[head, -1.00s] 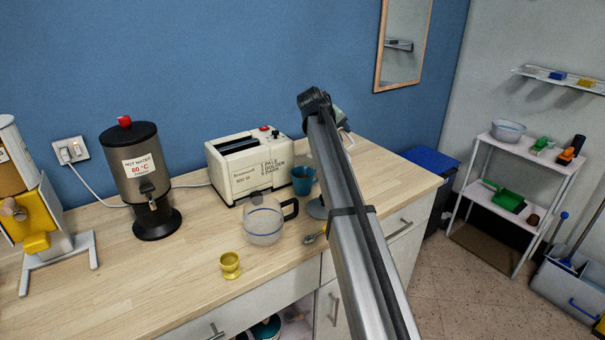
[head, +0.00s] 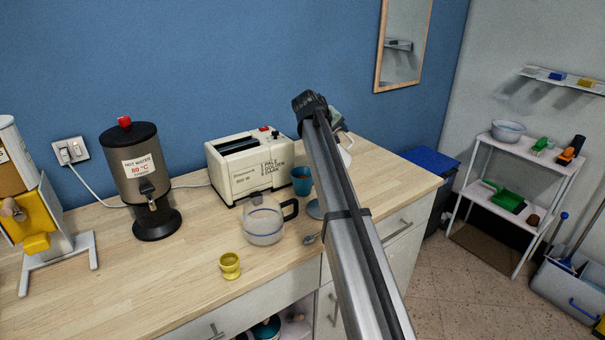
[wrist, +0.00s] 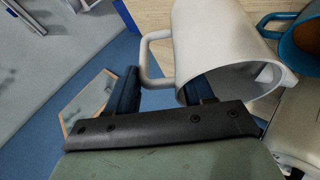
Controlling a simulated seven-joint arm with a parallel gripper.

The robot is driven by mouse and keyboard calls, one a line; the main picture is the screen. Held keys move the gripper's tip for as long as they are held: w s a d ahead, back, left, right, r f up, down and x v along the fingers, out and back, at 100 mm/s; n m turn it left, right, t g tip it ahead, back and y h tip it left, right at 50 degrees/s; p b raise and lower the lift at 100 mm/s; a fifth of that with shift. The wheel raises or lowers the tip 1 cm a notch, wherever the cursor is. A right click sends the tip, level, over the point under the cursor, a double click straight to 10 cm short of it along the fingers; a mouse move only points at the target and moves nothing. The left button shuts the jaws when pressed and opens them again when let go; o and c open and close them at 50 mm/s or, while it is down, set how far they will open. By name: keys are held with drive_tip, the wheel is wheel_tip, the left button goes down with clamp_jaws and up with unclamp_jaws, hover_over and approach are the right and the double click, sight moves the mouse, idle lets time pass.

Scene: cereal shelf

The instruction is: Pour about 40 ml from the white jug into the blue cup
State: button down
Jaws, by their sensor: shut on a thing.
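The white jug (wrist: 215,40) fills the upper middle of the wrist view, its handle (wrist: 150,55) reaching between my fingers. My gripper (wrist: 162,85) is shut on this handle. In the head view my arm hides most of the jug; a small white part (head: 346,156) shows just right of the arm. I cannot tell its tilt or its contents. The blue cup (head: 302,186) stands upright on the counter by the toaster, left of my arm. It also shows at the right edge of the wrist view (wrist: 272,20), close beside the jug and apart from it.
A cream toaster (head: 235,180) stands behind and left of the cup. A glass pot (head: 264,226) with a black handle stands in front of it. A yellow egg cup (head: 229,266), a spoon (head: 310,239) and a hot water dispenser (head: 135,175) are on the counter (head: 180,275).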

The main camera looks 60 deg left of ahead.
drive_tip(key=shift+s+a+r+t, duration=0.1)
drive_tip(key=shift+s+r+t, duration=0.05)
drive_tip(key=shift+s+t, duration=0.25)
idle(0.8)
drive_tip(key=shift+s+a+f+n+t, duration=0.2)
drive_tip(key=shift+s+f+n+t, duration=0.1)
drive_tip(key=shift+s+f+t, duration=0.35)
idle(1.9)
drive_tip(key=shift+s+a+t+h+b, duration=0.2)
drive_tip(key=shift+s+t+h+b, duration=0.1)
drive_tip(key=shift+s+t+b, duration=0.25)
idle(2.8)
drive_tip(key=shift+w+d, duration=0.1)
drive_tip(key=shift+w, duration=0.1)
drive_tip(key=shift+w+d+g, duration=0.1)
drive_tip(key=shift+w+g, duration=0.2)
drive_tip(key=shift+w, duration=0.25)
drive_tip(key=shift+w+d+r+g, duration=0.1)
drive_tip(key=shift+w+r+g, duration=0.3)
drive_tip(key=shift+r+g, duration=0.15)
drive_tip(key=shift+w+d+r+g, duration=0.1)
drive_tip(key=shift+w+g, duration=0.05)
drive_tip(key=shift+g, duration=0.3)
drive_tip(key=shift+w, duration=0.1)
